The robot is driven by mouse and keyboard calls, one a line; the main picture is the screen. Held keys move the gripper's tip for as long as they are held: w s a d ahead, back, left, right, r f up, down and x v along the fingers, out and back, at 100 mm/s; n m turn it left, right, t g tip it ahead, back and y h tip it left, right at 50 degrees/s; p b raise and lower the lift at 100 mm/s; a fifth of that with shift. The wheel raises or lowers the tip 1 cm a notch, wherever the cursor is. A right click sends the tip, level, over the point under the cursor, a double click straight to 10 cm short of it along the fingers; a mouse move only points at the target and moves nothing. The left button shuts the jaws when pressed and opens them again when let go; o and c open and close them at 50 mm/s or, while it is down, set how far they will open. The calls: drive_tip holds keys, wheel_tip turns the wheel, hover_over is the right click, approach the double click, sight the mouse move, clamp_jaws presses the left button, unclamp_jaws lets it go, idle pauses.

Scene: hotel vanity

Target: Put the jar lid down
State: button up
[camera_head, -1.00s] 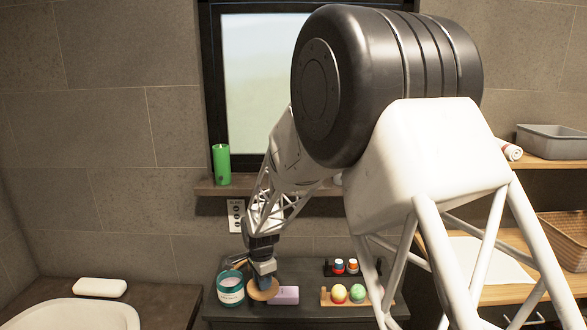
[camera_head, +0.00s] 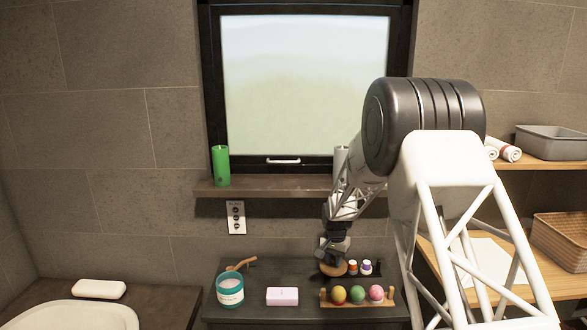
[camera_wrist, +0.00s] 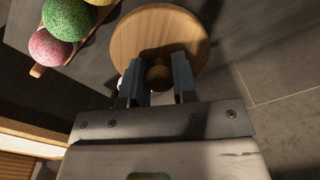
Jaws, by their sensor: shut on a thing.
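The jar lid is a round wooden disc with a knob. In the wrist view the jar lid (camera_wrist: 160,35) fills the top middle. My gripper (camera_wrist: 158,80) is shut on its knob. In the head view the lid (camera_head: 333,268) shows below my gripper (camera_head: 334,250), at the back right of the dark counter, just left of the small bottles. I cannot tell whether it touches the counter. The teal jar (camera_head: 230,289) stands uncovered at the counter's left, with pale contents.
A wooden tray (camera_head: 325,299) with coloured balls lies in front of the lid. Small bottles (camera_head: 359,268) stand to its right. A pink soap bar (camera_head: 282,296) and a wooden-handled brush (camera_head: 241,265) lie on the dark counter (camera_head: 290,262). A green candle (camera_head: 220,166) stands on the sill.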

drive_tip(key=w+d, duration=0.1)
drive_tip(key=d, duration=0.2)
drive_tip(key=w+d+f+n, duration=0.1)
drive_tip(key=d, duration=0.3)
drive_tip(key=w+d+f+n, duration=0.1)
drive_tip(key=d, duration=0.2)
drive_tip(key=shift+w+d, duration=0.15)
drive_tip(key=shift+d, duration=0.15)
drive_tip(key=shift+a, duration=0.1)
drive_tip(key=s+a+r+n, duration=0.1)
drive_tip(key=a+n, duration=0.3)
drive_tip(key=a, duration=0.6)
drive_tip(key=s+a+r+n, duration=0.2)
drive_tip(key=a+r+n, duration=0.1)
drive_tip(key=a, duration=0.8)
drive_tip(key=shift+s+n, duration=0.2)
drive_tip(key=shift+n, duration=0.4)
drive_tip(key=shift+d, duration=0.1)
hover_over(304, 285)
drive_tip(key=shift+f, duration=3.15)
drive_tip(key=shift+f, duration=1.85)
drive_tip(key=shift+f, duration=0.1)
